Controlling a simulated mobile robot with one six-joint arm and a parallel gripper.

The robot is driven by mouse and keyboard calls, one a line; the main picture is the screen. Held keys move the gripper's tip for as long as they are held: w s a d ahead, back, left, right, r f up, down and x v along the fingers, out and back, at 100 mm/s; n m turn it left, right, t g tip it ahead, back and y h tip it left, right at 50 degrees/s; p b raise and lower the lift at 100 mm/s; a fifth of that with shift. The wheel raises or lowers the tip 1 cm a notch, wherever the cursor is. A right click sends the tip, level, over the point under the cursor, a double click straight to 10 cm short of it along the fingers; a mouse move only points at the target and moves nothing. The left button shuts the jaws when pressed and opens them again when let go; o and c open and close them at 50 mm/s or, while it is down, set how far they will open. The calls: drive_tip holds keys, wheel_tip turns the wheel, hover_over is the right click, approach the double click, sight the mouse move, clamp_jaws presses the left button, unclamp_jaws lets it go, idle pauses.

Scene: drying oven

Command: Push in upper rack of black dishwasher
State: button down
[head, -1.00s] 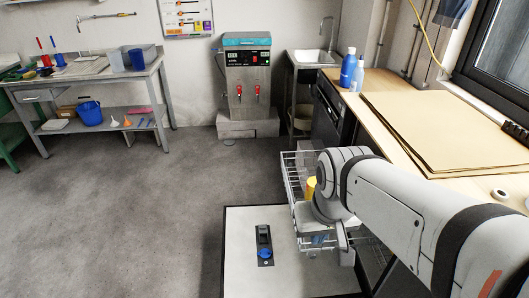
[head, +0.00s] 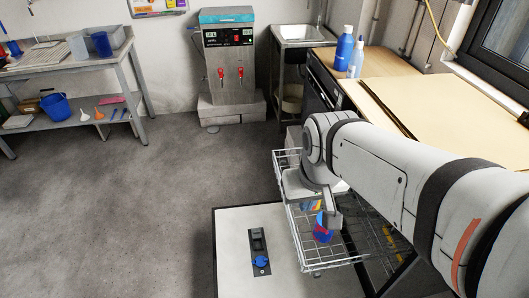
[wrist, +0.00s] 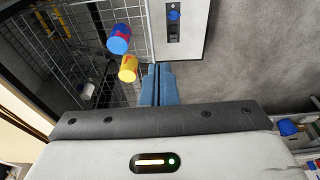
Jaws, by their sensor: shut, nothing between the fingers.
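The upper rack (head: 299,232) is a grey wire basket pulled out over the lowered dishwasher door (head: 232,265). It also shows in the wrist view (wrist: 98,17). The door's inner face is white, with a dark dispenser and blue cap (head: 261,262). A blue and red cup (head: 322,230) stands in the rack. The wrist view shows a blue cup (wrist: 119,40) and a yellow and red cup (wrist: 128,68) there. My gripper (wrist: 159,70) is shut and empty, its blue fingers beside the rack's edge. My arm hides part of the rack; contact cannot be told.
A wooden counter (head: 388,88) with cardboard sheets (head: 455,110) runs along the right. A boiler (head: 230,65) and a sink (head: 306,33) stand at the back. A metal table (head: 60,72) is at left. The grey floor (head: 140,190) between is clear.

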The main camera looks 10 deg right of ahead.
drive_tip(key=w+a+f+n+g+h+b, duration=0.1)
drive_tip(key=w+a+f+n+h+b, duration=0.2)
drive_tip(key=w+f+n+b, duration=0.35)
drive_tip(key=w+a+f+n+g+h+b, duration=0.1)
drive_tip(key=w+a+f+n+h+b, duration=0.25)
drive_tip(key=f+b, duration=0.5)
drive_tip(key=w+a+f+n+g+h+b, duration=0.1)
drive_tip(key=w+a+f+n+b, duration=0.2)
drive_tip(key=w+f+n+b, duration=0.35)
drive_tip(key=s+d+f+n+b, duration=0.1)
drive_tip(key=s+d+f+b, duration=0.1)
drive_tip(key=d+f+b, duration=0.3)
drive_tip(key=x, duration=0.6)
drive_tip(key=shift+d, duration=0.6)
drive_tip(key=shift+w+n, duration=0.1)
drive_tip(key=shift+n, duration=0.15)
